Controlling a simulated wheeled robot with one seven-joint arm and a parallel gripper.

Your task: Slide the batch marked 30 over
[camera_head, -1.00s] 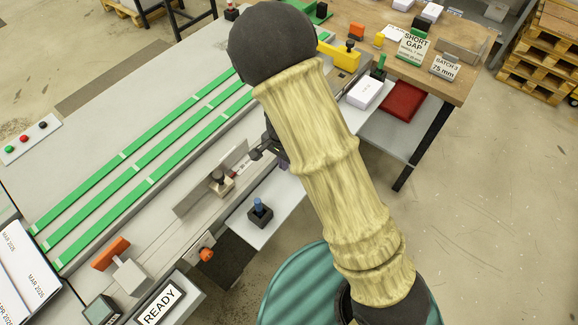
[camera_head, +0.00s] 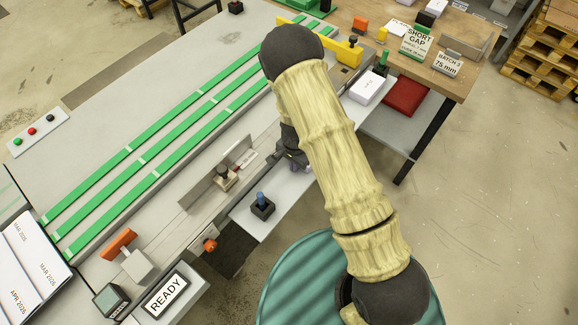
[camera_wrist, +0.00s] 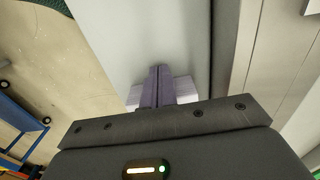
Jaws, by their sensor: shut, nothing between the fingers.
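My gripper (camera_head: 292,158) is beside the front edge of the machine bed, partly hidden by my arm. In the wrist view my gripper (camera_wrist: 158,88) has its two purple-grey fingers pressed together with nothing between them. A pale whitish block (camera_wrist: 186,89) shows on both sides of the fingertips, mostly hidden behind them; I cannot tell whether they touch it. A white stack with small print (camera_head: 367,86) sits right of my arm on the light shelf. I cannot read a 30 on anything, so I cannot tell which batch is marked so.
A dark holder with a blue peg (camera_head: 262,206) stands on the shelf left of my gripper. A metal guide plate with a knob (camera_head: 222,178) is on the machine bed. A red tray (camera_head: 405,97) lies right of the white stack. Signs stand on the wooden table (camera_head: 463,92).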

